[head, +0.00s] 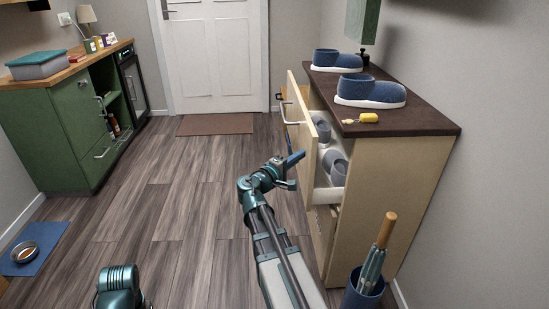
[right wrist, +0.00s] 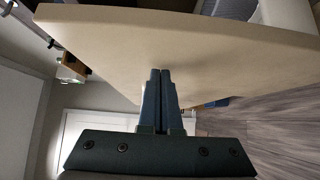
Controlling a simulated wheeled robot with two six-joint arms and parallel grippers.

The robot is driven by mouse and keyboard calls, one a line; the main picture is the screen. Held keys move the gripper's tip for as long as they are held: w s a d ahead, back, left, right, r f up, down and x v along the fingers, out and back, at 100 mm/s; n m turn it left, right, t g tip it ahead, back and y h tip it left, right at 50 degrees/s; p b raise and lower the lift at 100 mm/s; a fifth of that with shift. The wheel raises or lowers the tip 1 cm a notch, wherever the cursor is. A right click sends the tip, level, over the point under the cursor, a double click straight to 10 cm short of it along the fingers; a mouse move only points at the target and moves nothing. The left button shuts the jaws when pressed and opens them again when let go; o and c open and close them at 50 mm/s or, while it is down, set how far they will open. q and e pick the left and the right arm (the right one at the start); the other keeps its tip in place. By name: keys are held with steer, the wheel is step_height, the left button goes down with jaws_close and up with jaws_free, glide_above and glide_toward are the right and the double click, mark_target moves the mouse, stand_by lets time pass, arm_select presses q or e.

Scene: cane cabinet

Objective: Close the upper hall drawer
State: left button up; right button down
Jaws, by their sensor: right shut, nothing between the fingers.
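My right gripper (head: 297,158) is shut and empty, beside the lower part of the panel. In the right wrist view its fingers (right wrist: 157,95) point at the broad beige panel (right wrist: 190,45), very close; I cannot tell whether they touch. My left gripper is out of view.
Blue shoes (head: 371,90) and a yellow-tagged key (head: 365,118) lie on the cabinet top. An umbrella stand (head: 363,290) is at the cabinet's near end. A green counter (head: 60,125) stands left.

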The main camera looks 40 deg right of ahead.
steer(key=s+d, duration=0.5)
steer(key=d, duration=0.4)
steer(key=shift+s, duration=0.2)
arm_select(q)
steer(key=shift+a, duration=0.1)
